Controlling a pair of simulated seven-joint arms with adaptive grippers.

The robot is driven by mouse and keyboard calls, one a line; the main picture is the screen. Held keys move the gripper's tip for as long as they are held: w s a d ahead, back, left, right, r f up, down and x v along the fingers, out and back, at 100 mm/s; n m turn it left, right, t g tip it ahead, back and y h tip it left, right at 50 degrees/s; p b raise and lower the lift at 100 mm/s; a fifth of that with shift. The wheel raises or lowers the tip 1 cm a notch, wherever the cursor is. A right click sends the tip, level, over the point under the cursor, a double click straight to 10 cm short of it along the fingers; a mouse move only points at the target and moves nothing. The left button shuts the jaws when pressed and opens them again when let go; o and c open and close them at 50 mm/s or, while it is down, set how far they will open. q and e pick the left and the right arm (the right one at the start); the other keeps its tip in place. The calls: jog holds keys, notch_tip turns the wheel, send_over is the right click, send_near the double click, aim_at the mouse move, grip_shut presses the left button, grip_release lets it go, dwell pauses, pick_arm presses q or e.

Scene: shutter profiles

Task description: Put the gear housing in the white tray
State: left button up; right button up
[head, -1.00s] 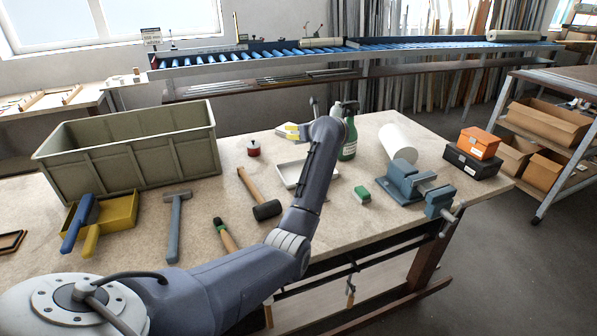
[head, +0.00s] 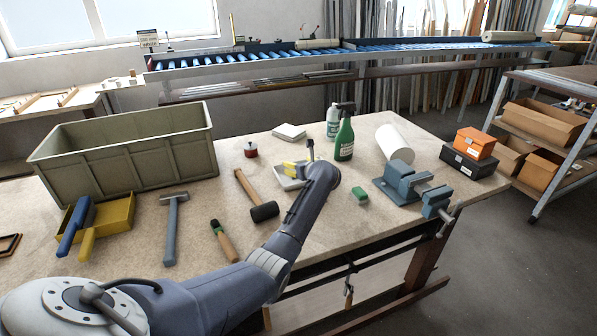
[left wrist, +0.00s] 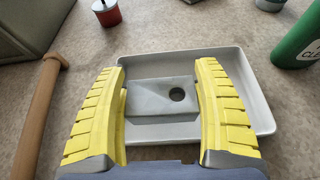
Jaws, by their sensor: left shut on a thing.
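The gear housing (left wrist: 160,97) is a grey block with a round dark hole. In the left wrist view it sits between the yellow fingers of my left gripper (left wrist: 161,100), which is shut on it. The white tray (left wrist: 250,85) is a shallow rectangular tray under the housing, and the housing lies within its outline. I cannot tell whether the housing touches the tray floor. In the head view my left gripper (head: 292,167) is over the white tray (head: 283,184), and my arm hides part of the tray. My right gripper is not in view.
A large crate (head: 120,165) fills the left back.

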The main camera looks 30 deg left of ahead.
pick_arm(q)
jog(key=shift+f, duration=1.25)
jog(key=shift+f, duration=0.1)
jog(key=o, duration=1.6)
jog(key=shift+f, duration=0.1)
jog(key=shift+c, duration=0.2)
jog(key=v, duration=1.2)
jog(key=shift+r, duration=0.25)
jog(key=shift+d, duration=0.1)
